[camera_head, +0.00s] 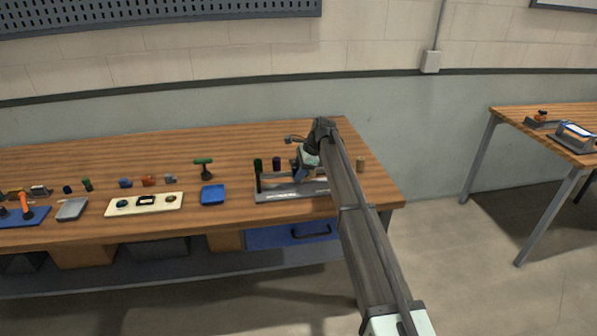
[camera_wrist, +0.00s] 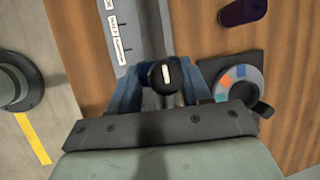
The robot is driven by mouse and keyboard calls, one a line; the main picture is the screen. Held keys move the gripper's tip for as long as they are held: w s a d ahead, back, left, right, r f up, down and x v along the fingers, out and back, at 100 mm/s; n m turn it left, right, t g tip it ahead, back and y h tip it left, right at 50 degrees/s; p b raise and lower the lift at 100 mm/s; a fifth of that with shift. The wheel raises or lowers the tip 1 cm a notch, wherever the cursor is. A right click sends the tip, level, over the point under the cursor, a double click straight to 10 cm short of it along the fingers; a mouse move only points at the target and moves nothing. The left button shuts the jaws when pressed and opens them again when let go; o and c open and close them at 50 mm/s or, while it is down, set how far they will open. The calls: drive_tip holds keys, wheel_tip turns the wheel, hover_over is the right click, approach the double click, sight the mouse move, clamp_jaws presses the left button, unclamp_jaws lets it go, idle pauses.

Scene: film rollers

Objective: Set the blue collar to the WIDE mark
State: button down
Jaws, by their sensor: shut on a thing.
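My gripper (camera_head: 306,163) is over the grey fixture plate (camera_head: 270,193) on the bench. In the wrist view, its two fingers (camera_wrist: 163,92) reach down on either side of a round black rod end (camera_wrist: 163,74) with a white stripe.
A coloured dial (camera_wrist: 236,82) with a black knob sits right of the fingers. A blue tray (camera_head: 213,195) lies left, with bare wood between.

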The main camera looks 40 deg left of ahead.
sight(271, 174)
drive_tip(key=s+a, duration=0.7)
drive_tip(key=shift+a, duration=0.1)
drive_tip(key=shift+c, duration=2.4)
unclamp_jaws()
drive_tip(key=shift+r, duration=0.1)
drive_tip(key=v, duration=1.3)
drive_tip(key=shift+d+r, duration=0.25)
